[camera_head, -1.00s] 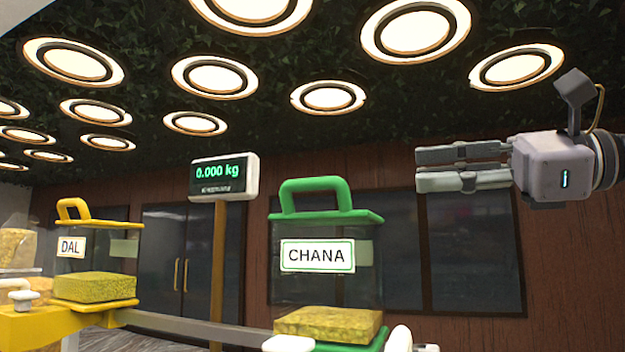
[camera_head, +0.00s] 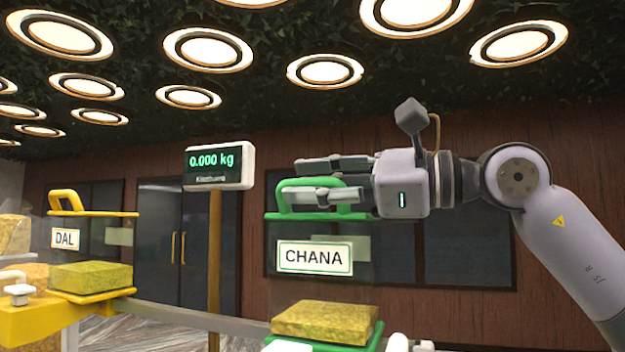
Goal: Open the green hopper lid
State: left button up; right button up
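The green hopper lid (camera_head: 325,216) lies flat and closed on the clear hopper labelled CHANA (camera_head: 313,257). Its green arched handle (camera_head: 284,197) stands on top. My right gripper (camera_head: 292,181) comes in from the right at handle height, its two fingers pointing left and parted one above the other. The handle's top bar shows in the gap between them, and the lower finger covers part of the handle. I cannot tell whether the fingers are around the handle or only in front of it, or whether they touch it. My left gripper is out of view.
A yellow-lidded DAL hopper (camera_head: 92,214) stands at the left. A scale display (camera_head: 219,166) reading 0.000 kg stands on a post between the hoppers. Yellow blocks show in the lower part of both hoppers. Free space lies above the green handle, below the ceiling lights.

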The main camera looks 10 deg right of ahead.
jog(key=shift+c, duration=0.3)
grip_shut()
dwell(0.6)
